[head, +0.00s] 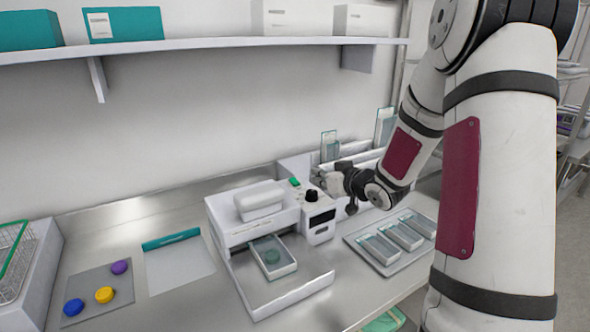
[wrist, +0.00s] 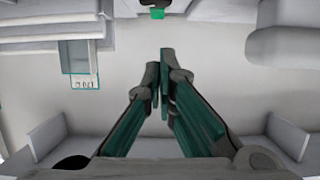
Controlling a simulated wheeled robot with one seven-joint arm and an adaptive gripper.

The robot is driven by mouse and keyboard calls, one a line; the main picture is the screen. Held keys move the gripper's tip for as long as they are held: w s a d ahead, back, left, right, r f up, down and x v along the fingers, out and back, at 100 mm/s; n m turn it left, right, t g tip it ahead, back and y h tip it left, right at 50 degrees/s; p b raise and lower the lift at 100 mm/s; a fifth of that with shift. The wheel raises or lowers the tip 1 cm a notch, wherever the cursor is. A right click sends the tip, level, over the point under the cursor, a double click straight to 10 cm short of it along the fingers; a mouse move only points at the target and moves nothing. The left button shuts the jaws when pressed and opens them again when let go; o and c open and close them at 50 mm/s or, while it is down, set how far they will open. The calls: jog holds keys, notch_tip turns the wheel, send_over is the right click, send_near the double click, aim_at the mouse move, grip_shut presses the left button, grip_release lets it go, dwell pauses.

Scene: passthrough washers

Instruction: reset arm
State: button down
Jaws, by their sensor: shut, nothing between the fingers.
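My arm reaches in from the right in the head view, and its wrist is bent toward the white machine (head: 262,245) on the bench. My gripper (wrist: 164,60) shows in the wrist view with its two dark green-padded fingers together and nothing between them. In the head view the fingers are mostly hidden behind my wrist, near the machine's dial and display.
A grey tray (head: 358,243) with several clear-lidded boxes lies right of the machine. Blue, yellow and purple knobs sit on a grey mat (head: 92,312) at left. A wire basket (head: 10,250) stands at the far left. A shelf (head: 200,44) with boxes runs above the bench.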

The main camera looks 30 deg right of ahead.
jog(key=s+a+r+g+h, duration=0.4)
jog(key=s+a+r+g, duration=0.1)
jog(key=s+a+r, duration=0.5)
jog(key=s+a+g+y, duration=0.1)
jog(key=s+a+g, duration=0.1)
jog(key=s+a, duration=0.4)
jog(key=s+a+g+y, duration=0.2)
jog(key=s+a, duration=0.4)
jog(key=s, duration=1.1)
jog(key=shift+y, duration=0.3)
